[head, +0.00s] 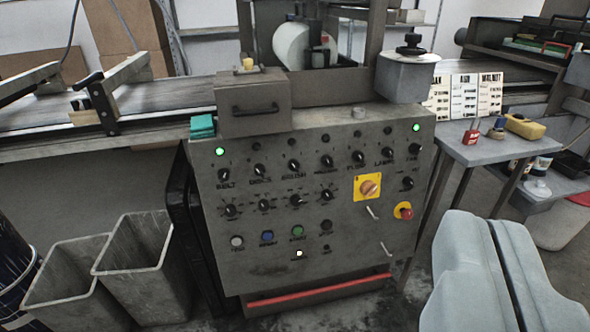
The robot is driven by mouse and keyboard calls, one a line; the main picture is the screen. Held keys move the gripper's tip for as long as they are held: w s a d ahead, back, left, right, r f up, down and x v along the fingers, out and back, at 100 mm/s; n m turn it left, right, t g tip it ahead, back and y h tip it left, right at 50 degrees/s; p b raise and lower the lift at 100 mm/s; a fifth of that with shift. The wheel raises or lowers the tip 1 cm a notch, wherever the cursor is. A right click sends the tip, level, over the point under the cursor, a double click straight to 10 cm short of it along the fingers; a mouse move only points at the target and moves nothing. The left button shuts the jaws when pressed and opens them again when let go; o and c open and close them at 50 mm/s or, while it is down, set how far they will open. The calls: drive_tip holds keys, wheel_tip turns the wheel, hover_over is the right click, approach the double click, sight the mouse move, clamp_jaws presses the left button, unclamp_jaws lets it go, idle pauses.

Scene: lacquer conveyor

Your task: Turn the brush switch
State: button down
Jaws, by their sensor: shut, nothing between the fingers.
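The brush switch (293,166) is a small black rotary knob in the upper row of the grey control panel (265,268), with a label below it that seems to read BRUSH. Its pointer angle is too small to tell surely. My gripper (488,222) shows at the lower right as two pale grey-blue fingers lying together, shut and empty. It is well to the right of the switch and below it, apart from the panel in the picture. Nothing hides the switch.
Other black knobs flank the switch. A yellow-plated orange rotary switch (368,187), a red emergency button (404,211) and small handles sit on the panel's right. A side table (470,152) stands right, bins (140,268) left. A red bar (318,290) runs along the bottom.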

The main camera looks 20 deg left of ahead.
drive_tip(key=c, duration=2.2)
unclamp_jaws()
drive_tip(key=c, duration=1.8)
unclamp_jaws()
drive_tip(key=o, duration=0.3)
drive_tip(key=shift+w+f, duration=0.1)
drive_tip(key=shift+w, duration=0.25)
drive_tip(key=o, duration=0.4)
drive_tip(key=w+f, duration=0.1)
drive_tip(key=w, duration=0.3)
drive_tip(key=w+a+f+n, duration=0.1)
drive_tip(key=w, duration=0.3)
drive_tip(key=w+f+n+y, duration=0.1)
drive_tip(key=w+f, duration=0.1)
drive_tip(key=w, duration=0.2)
drive_tip(key=shift+w+a+f, duration=0.1)
drive_tip(key=shift+w+a, duration=0.15)
drive_tip(key=shift+w, duration=0.1)
drive_tip(key=n+g+y, duration=0.2)
drive_tip(key=n+y, duration=0.6)
drive_tip(key=y, duration=0.1)
approach(295, 169)
drive_tip(key=x, duration=0.9)
drive_tip(key=shift+w, duration=0.15)
